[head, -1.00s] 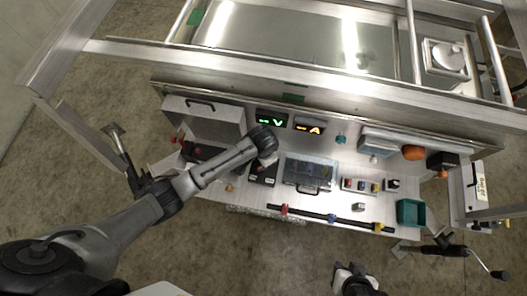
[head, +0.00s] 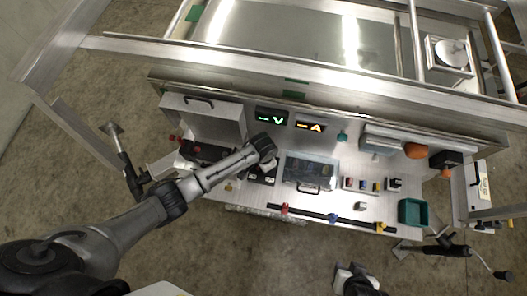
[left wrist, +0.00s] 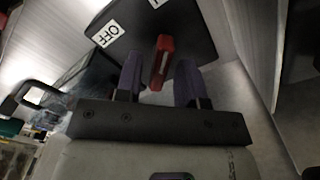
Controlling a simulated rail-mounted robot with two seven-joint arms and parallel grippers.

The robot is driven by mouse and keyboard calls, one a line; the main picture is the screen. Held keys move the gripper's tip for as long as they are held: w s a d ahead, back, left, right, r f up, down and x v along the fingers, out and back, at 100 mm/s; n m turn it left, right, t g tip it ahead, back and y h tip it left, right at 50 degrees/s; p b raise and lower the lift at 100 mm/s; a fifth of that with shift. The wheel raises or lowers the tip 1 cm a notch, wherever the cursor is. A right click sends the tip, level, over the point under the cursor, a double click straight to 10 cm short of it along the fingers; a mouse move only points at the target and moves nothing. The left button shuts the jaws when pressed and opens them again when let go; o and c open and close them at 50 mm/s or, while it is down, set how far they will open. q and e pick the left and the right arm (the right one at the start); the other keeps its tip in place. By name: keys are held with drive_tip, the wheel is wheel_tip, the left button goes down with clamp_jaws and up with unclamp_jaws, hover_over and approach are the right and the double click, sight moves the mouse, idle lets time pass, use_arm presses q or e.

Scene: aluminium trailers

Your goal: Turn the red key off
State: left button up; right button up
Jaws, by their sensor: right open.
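The red key (left wrist: 161,62) stands out from a black switch box (left wrist: 185,25) in the left wrist view. A white OFF label (left wrist: 105,34) is on the box to the left of the key; another label is cut off at the top edge. My left gripper (left wrist: 160,80) is open, its two purple fingers on either side of the key, with visible gaps. In the head view the black box (head: 262,174) lies partly under my left wrist, and the key is hidden there. My right gripper (head: 356,274) is open and empty at the bottom edge, away from the bench.
Two lit displays (head: 271,117) stand behind the box. A clear-lidded case (head: 309,170) sits close to its right. A grey metal box (head: 204,117) is at back left. A teal bin (head: 412,212) is at front right. A black bar (head: 333,218) runs along the front edge.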

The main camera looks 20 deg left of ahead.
use_arm(q)
clamp_jaws()
